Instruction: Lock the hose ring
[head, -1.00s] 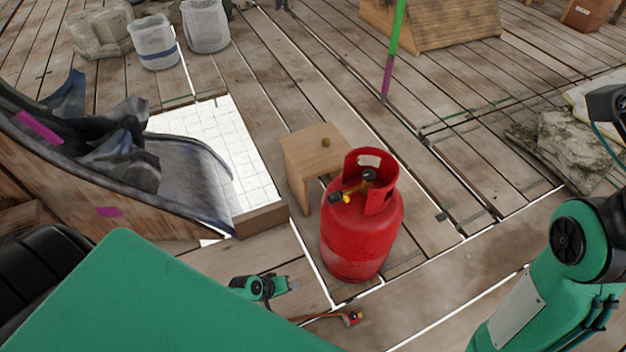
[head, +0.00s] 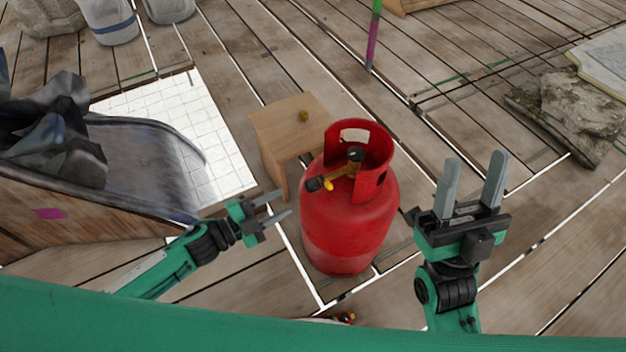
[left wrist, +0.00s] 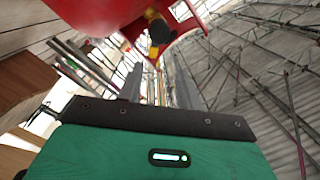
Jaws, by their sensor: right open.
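A red gas cylinder (head: 345,225) stands upright on the plank floor. Inside its collar are a brass valve with a black knob (head: 355,154) and a yellow-brass fitting (head: 340,174) with a black end (head: 314,184), pointing left. I cannot make out the hose ring separately. My left gripper (head: 281,204) is open and empty, just left of the cylinder and below the fitting. In the left wrist view, its fingers (left wrist: 160,88) are apart, with a black and yellow part (left wrist: 158,32) beyond them under the red collar. My right gripper (head: 473,168) is open and empty, right of the cylinder, fingers up.
A debris chute (head: 140,165) lies left, beside white tiles (head: 205,125). A stone slab (head: 570,115) lies right. A small red-tipped item (head: 345,318) is on the floor in front.

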